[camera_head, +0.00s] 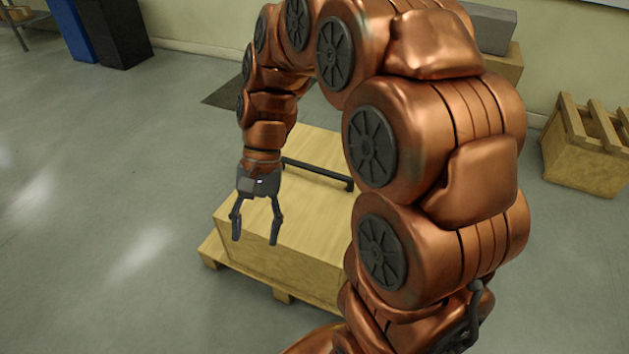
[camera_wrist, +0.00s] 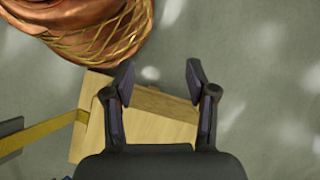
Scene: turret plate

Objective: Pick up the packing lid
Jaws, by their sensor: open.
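The packing lid seems to be the pale wooden top (camera_head: 300,219) of a wooden box, with a long black bar handle (camera_head: 318,174) across it. I cannot make out a seam between lid and box. My gripper (camera_head: 255,241) hangs fingers down over the near left part of the top, left of and nearer than the handle. It is open, with nothing between its fingers. In the wrist view, the open gripper (camera_wrist: 160,66) shows in front of a wooden surface (camera_wrist: 155,126). My arm hides the right part of the box in the head view.
The box stands on a wooden pallet (camera_head: 211,247) on the grey floor. A slatted wooden crate (camera_head: 583,165) stands at the right. A grey block (camera_head: 492,28) rests on a wooden box behind my arm. Dark cabinets (camera_head: 110,33) stand back left. The left floor is clear.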

